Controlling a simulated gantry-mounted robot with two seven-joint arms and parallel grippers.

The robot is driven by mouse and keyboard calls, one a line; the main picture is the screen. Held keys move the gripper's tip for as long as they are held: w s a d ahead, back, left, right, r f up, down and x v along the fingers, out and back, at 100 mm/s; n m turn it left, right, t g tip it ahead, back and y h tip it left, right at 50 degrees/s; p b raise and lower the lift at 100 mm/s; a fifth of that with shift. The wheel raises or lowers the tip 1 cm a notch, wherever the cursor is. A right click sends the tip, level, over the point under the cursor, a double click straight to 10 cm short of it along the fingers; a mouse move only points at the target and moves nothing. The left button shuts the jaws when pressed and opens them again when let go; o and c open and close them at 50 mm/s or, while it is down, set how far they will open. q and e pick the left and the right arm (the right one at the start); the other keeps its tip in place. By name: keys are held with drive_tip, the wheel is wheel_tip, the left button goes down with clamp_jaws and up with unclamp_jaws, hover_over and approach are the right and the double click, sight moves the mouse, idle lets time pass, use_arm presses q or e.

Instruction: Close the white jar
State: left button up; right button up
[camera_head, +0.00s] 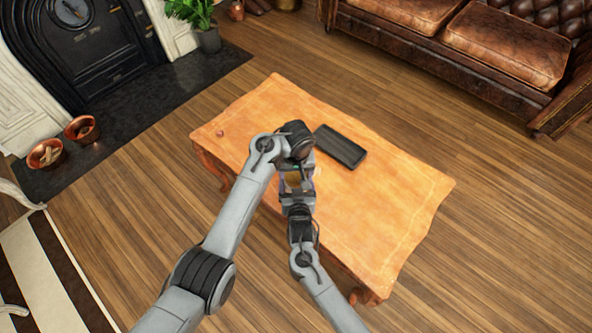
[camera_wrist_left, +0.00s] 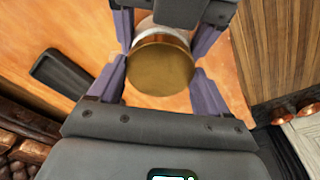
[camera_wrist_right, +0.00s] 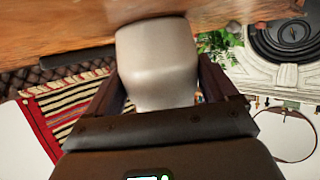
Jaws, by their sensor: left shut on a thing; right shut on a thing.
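The white jar (camera_wrist_right: 158,65) is between the fingers of my right gripper (camera_wrist_right: 155,85), which is shut on its pale body. A gold-brown lid (camera_wrist_left: 160,68) sits between the fingers of my left gripper (camera_wrist_left: 160,80), which is shut on it. In the left wrist view the lid lies over the jar's mouth, with a strip of white jar (camera_wrist_left: 160,30) beyond it. Whether the lid is fully seated cannot be told. In the head view, my left gripper (camera_head: 296,168) and right gripper (camera_head: 297,190) meet around the jar and mostly hide it.
The wooden table (camera_head: 385,205) lies below, with a dark rectangular tray (camera_head: 341,146) close behind my grippers. A small reddish object (camera_head: 220,133) lies near the table's left corner. The table's right part is clear. A leather sofa (camera_head: 505,45) stands at the back right.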

use_arm(q)
drive_tip(key=shift+f, duration=0.55)
use_arm(e)
drive_tip(key=c, duration=0.6)
use_arm(q)
drive_tip(key=m, duration=0.4)
drive_tip(key=shift+h, duration=0.3)
use_arm(e)
drive_tip(key=shift+o, duration=0.2)
use_arm(q)
drive_tip(key=m, duration=0.6)
drive_tip(key=shift+h, duration=0.3)
drive_tip(key=o, duration=1)
drive_tip(key=shift+c, duration=0.2)
